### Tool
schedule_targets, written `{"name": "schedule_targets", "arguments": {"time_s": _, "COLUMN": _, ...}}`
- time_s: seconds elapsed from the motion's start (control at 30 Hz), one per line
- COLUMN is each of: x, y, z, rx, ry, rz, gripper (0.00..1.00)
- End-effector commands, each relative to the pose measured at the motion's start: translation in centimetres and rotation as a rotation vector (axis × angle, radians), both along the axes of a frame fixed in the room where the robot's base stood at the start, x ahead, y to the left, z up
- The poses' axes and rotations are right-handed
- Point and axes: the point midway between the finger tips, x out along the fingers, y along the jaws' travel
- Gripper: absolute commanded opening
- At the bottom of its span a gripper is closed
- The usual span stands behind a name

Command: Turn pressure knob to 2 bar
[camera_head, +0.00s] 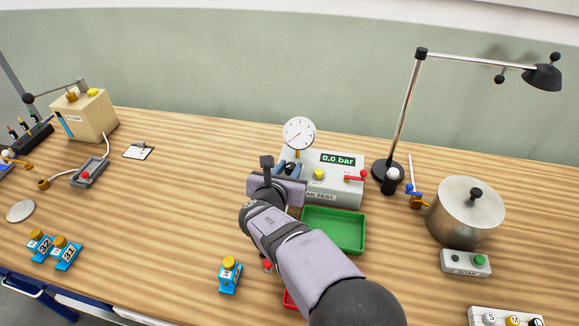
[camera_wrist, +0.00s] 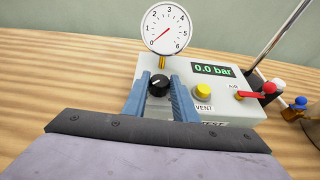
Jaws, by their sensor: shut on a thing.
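The leak test box (camera_head: 340,192) stands at the back middle of the table. Its black pressure knob (camera_wrist: 158,84) is on the left of the top face, with a white mark on it. My gripper (camera_wrist: 160,90) is shut on the knob, one blue finger on each side. In the head view my gripper (camera_head: 288,168) partly hides the knob. The round dial gauge (camera_wrist: 165,28) above has its needle at about 0. The green display (camera_wrist: 212,70) reads 0.0 bar, and it also shows in the head view (camera_head: 338,159).
A yellow vent button (camera_wrist: 203,91) and a red air lever (camera_wrist: 252,95) are to the right of the knob. A green tray (camera_head: 334,248) sits in front of the box. A lamp (camera_head: 390,172) and a steel pot (camera_head: 466,212) stand to the right.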

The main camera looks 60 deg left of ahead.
Motion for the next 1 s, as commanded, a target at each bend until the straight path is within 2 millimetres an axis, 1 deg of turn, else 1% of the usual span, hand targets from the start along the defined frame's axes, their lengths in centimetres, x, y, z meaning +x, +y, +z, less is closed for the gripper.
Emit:
{"name": "schedule_targets", "arguments": {"time_s": 0.03, "x": -0.1, "y": 0.22, "z": 0.64, "rx": 0.003, "ry": -0.002, "rz": -0.024, "gripper": 0.03}}
{"name": "schedule_targets", "arguments": {"time_s": 0.07, "x": -0.15, "y": 0.27, "z": 0.69, "rx": 0.003, "ry": -0.003, "rz": -0.042, "gripper": 0.03}}
{"name": "schedule_targets", "arguments": {"time_s": 0.3, "x": -0.14, "y": 0.45, "z": 0.58, "rx": 0.006, "ry": -0.006, "rz": -0.178, "gripper": 0.03}}
{"name": "schedule_targets", "arguments": {"time_s": 0.5, "x": -0.13, "y": 0.61, "z": 0.43, "rx": 0.009, "ry": -0.009, "rz": -0.259, "gripper": 0.03}}
{"name": "schedule_targets", "arguments": {"time_s": 0.77, "x": -0.17, "y": 0.61, "z": 0.43, "rx": 0.008, "ry": -0.006, "rz": -0.333, "gripper": 0.03}}
{"name": "schedule_targets", "arguments": {"time_s": 1.0, "x": -0.23, "y": 0.5, "z": 0.46, "rx": 0.005, "ry": -0.003, "rz": -0.35, "gripper": 0.03}}
